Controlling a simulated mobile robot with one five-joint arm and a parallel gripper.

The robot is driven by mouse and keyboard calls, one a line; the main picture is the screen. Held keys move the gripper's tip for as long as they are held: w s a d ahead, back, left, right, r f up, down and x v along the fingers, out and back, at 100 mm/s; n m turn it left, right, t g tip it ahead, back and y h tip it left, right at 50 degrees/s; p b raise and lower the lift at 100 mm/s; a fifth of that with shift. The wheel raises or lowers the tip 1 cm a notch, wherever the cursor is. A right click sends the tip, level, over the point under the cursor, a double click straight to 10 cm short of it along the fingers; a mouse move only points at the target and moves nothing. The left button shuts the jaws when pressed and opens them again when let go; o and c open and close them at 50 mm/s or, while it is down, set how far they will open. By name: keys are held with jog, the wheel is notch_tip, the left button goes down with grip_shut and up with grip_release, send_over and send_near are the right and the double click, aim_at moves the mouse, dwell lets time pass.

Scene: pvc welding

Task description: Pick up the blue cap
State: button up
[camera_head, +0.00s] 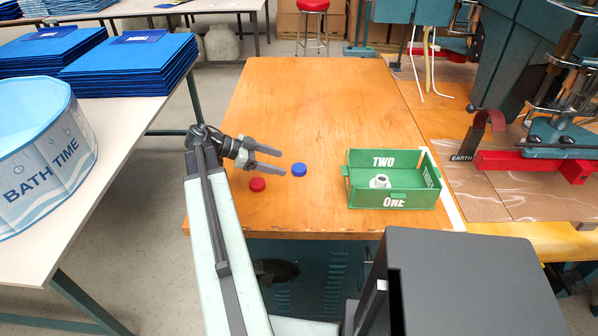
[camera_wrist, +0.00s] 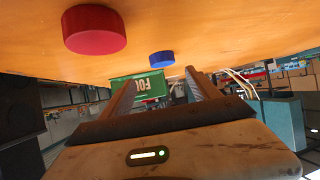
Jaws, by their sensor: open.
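The blue cap (camera_head: 299,170) lies on the wooden table, just right of my gripper's tips in the head view. It also shows in the wrist view (camera_wrist: 161,59), beyond the fingers and between their lines. My gripper (camera_head: 282,160) is open and empty, low over the table's left part, with its fingers pointing right towards the blue cap. It is apart from the cap. In the wrist view the two fingers (camera_wrist: 160,84) are spread with nothing between them.
A red cap (camera_head: 257,184) lies on the table below my gripper in the head view, near the blue cap; it looks large in the wrist view (camera_wrist: 94,29). A green box (camera_head: 364,197) holding a white fitting (camera_head: 380,181) stands to the right. The table's far part (camera_head: 310,95) is clear.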

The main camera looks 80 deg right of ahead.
aim_at(296, 168)
jog(key=b+x, duration=0.1)
jog(key=x, duration=0.1)
jog(key=b+x, duration=0.1)
jog(key=x, duration=0.1)
jog(key=b+x, duration=0.1)
jog(key=x, duration=0.2)
jog(key=shift+w+d+f, duration=0.25)
jog(key=shift+d+f, duration=0.05)
jog(key=shift+s, duration=0.2)
jog(key=shift+r, duration=0.1)
jog(key=shift+c, duration=0.3)
jog(key=c, duration=1.4)
jog(key=shift+o, duration=0.2)
jog(key=shift+r, duration=0.1)
notch_tip(296, 168, up, 10)
jog(key=p, duration=0.9)
jog(key=shift+p, duration=0.35)
